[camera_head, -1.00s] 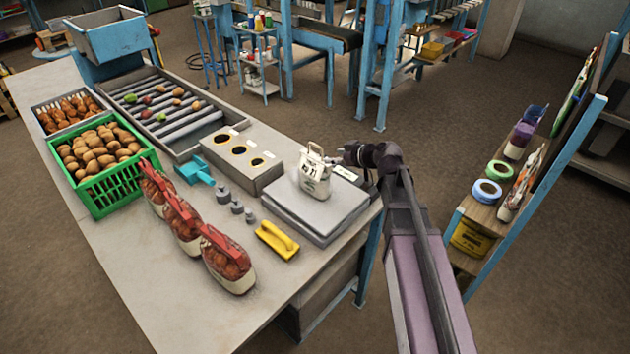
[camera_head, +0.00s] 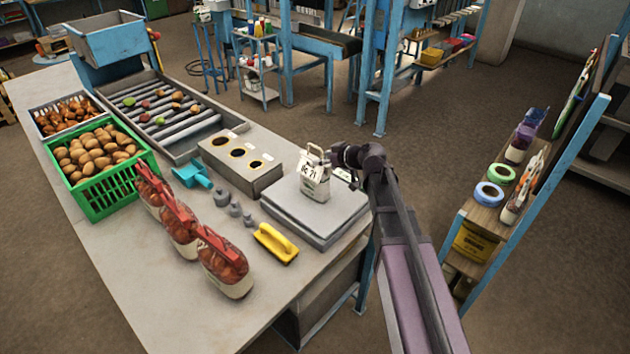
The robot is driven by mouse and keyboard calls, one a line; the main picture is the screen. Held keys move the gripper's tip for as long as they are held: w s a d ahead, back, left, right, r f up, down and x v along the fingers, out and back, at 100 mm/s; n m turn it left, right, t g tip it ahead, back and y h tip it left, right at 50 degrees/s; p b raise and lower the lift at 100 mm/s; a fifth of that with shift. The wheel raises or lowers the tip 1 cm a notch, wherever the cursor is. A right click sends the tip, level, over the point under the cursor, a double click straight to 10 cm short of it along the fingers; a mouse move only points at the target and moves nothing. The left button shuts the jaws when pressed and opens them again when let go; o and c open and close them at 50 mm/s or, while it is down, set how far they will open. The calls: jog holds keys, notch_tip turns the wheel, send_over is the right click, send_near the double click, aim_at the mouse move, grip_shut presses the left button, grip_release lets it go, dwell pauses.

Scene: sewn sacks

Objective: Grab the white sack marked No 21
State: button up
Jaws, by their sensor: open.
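The white sack (camera_head: 314,182) stands upright on the grey scale (camera_head: 292,214), with a loop handle at its top. Dark marking shows on its front, but the number is too small to read surely. My gripper (camera_head: 335,156) is open at the upper right of the sack, close to its top edge. I cannot tell whether it touches the sack. The fingers are small and partly hidden.
Left of the scale are a yellow tool (camera_head: 276,243), grey weights (camera_head: 234,210) and a grey box with holes (camera_head: 241,166). Red-topped bags (camera_head: 226,270) line the table front. A green crate (camera_head: 100,186) of potatoes stands further left. A shelf (camera_head: 482,218) stands right.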

aim_at(315, 158)
jog(key=shift+b+x, duration=0.9)
jog(key=shift+x, duration=1.2)
jog(key=shift+s+f, duration=0.1)
jog(key=shift+c, duration=0.2)
grip_shut()
